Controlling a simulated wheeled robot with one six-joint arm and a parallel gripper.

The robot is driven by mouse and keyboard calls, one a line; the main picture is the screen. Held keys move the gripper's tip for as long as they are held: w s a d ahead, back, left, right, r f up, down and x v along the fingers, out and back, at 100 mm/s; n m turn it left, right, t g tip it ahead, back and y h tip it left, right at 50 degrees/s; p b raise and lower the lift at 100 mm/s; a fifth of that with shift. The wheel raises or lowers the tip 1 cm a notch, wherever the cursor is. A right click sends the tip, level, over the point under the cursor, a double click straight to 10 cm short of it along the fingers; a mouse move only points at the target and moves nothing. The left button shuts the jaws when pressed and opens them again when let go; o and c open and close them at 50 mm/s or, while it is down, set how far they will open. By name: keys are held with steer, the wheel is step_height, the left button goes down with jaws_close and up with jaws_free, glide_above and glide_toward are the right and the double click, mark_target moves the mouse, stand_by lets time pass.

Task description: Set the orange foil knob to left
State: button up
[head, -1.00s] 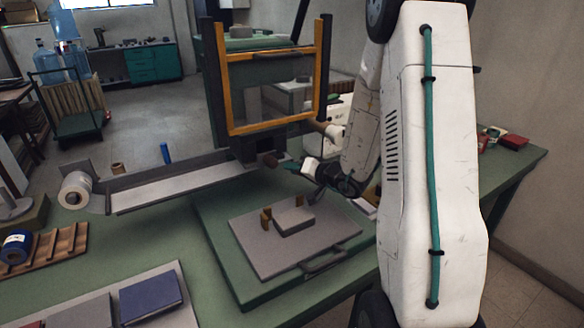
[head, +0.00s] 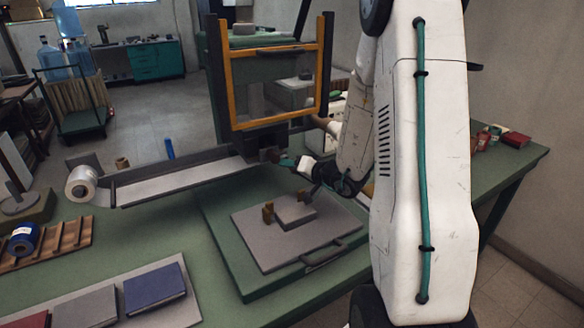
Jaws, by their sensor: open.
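A press with an orange-yellow upright frame (head: 231,80) stands at the middle of the table. A small reddish-brown knob (head: 271,155) sticks out from the dark block below the frame; I cannot tell its setting, and its colour looks dull rather than clear orange. My gripper (head: 287,162) is just to the right of this knob, close to it or touching. It is open, with a teal part toward the knob and a white part behind. Its fingertips are small and partly hidden, and it holds nothing that I can see.
A long grey tray arm (head: 180,178) runs left from the press to a pale roll (head: 80,186). Below is a green base with a grey plate (head: 265,250) bearing a grey block (head: 294,212). Books (head: 155,290) lie front left. A wooden handle (head: 322,121) is above my gripper.

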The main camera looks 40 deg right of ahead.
steer(key=v, duration=0.7)
